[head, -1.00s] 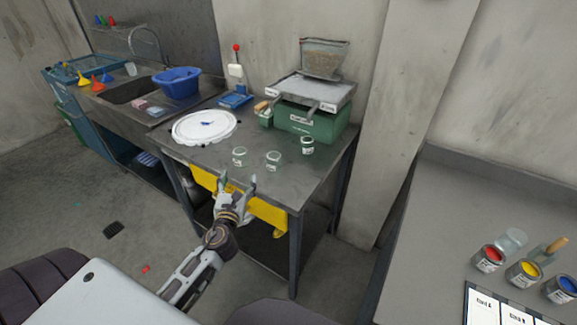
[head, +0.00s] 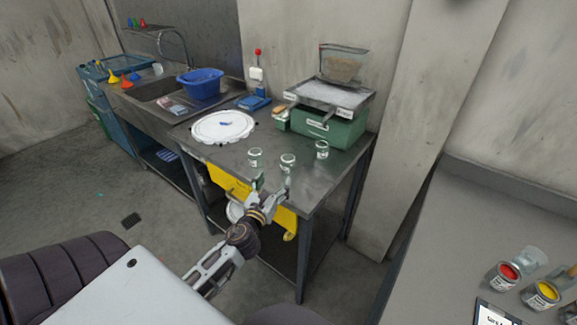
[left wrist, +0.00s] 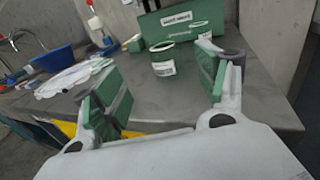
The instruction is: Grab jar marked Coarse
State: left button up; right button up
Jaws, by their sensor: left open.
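Three small glass jars with white labels stand on the metal table: a left jar (head: 255,158), a middle jar (head: 288,163) and a right jar (head: 322,150). The labels are too small to read, so I cannot tell which is marked Coarse. My left gripper (head: 272,183) is open and empty at the table's front edge, just short of the left and middle jars. In the left wrist view, a labelled jar (left wrist: 163,68) shows beyond and between the open fingers of my left gripper (left wrist: 160,88). A second jar (left wrist: 200,27) stands farther back, partly hidden by the right finger. My right gripper is out of view.
A green mill (head: 330,125) stands behind the jars, with a hopper above it. A white round lid or plate (head: 223,127) lies left of them. A yellow bin (head: 230,183) hangs under the front edge. A grey counter (head: 450,230) with paint cans is at right.

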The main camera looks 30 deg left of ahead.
aim_at(284, 162)
pick_arm(q)
jog(key=shift+x, duration=0.9)
jog(key=shift+w+a+p, duration=0.15)
jog(key=shift+w+p, duration=0.15)
jog(key=shift+w, duration=0.35)
jog(key=shift+x, duration=1.25)
jog(key=shift+w+a, duration=0.1)
jog(key=shift+w, duration=0.2)
jog(key=shift+x, duration=0.95)
jog(key=shift+w+p, duration=0.25)
jog(key=shift+p, duration=0.05)
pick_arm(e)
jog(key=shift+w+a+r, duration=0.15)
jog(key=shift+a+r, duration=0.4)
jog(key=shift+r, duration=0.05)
pick_arm(q)
jog(key=shift+w+a, duration=0.1)
jog(key=shift+w, duration=0.05)
